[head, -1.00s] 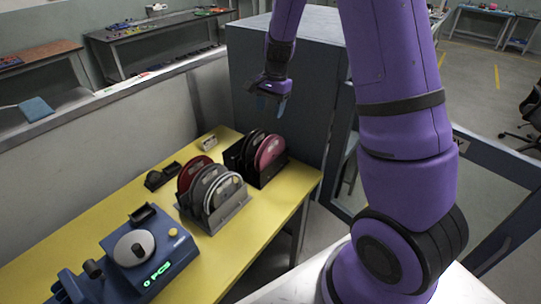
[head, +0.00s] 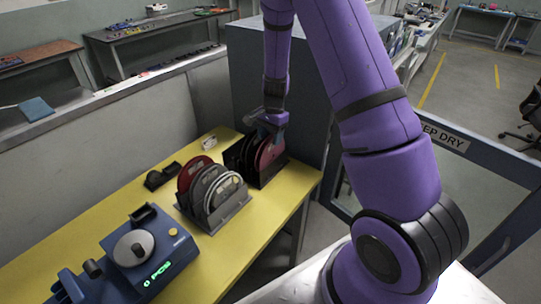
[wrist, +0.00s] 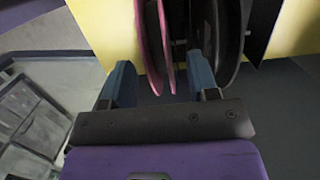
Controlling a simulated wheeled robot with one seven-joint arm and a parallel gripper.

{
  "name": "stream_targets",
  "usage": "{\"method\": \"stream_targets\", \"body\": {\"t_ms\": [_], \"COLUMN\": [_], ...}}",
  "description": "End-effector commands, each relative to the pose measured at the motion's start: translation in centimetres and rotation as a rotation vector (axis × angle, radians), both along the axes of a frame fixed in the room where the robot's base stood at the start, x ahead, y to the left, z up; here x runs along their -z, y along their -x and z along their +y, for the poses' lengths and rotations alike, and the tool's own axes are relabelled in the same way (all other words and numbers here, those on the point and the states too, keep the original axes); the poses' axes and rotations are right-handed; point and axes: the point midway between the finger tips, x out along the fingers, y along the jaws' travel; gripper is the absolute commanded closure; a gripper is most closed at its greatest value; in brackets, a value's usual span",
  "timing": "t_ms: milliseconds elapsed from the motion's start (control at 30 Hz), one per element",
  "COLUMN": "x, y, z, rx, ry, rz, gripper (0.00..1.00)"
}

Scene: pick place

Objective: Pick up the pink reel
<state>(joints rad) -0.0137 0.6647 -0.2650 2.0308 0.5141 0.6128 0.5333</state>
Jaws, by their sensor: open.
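The pink reel (head: 267,157) stands upright in the dark rack at the far right end of the yellow table, with black reels beside it. In the wrist view the pink reel (wrist: 150,45) shows edge-on as pink rims between my two blue fingers. My gripper (head: 271,124) is right above the reel and points down at its top edge. In the wrist view my gripper (wrist: 163,76) is open, with the right finger close to a black reel (wrist: 230,30). I cannot tell whether a finger touches anything.
A second rack (head: 226,212) holding red, grey and white reels stands to the left on the yellow table (head: 222,258). A blue device (head: 140,250) with a green display is at the near left. A tape dispenser (head: 163,175) lies behind. A large grey cabinet (head: 305,90) stands behind the dark rack.

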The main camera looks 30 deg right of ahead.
Motion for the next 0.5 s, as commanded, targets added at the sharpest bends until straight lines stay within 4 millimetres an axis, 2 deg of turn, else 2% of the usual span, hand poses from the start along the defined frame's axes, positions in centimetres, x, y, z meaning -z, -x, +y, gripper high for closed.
{"method": "stream_targets", "body": {"t_ms": [300,500], "x": [4.1,4.5], "y": [0.3,0.3], "z": [0.2,0.3], "rx": [0.000,0.000], "ry": [0.000,0.001], "rz": [0.002,0.000], "gripper": [0.46,0.46]}}
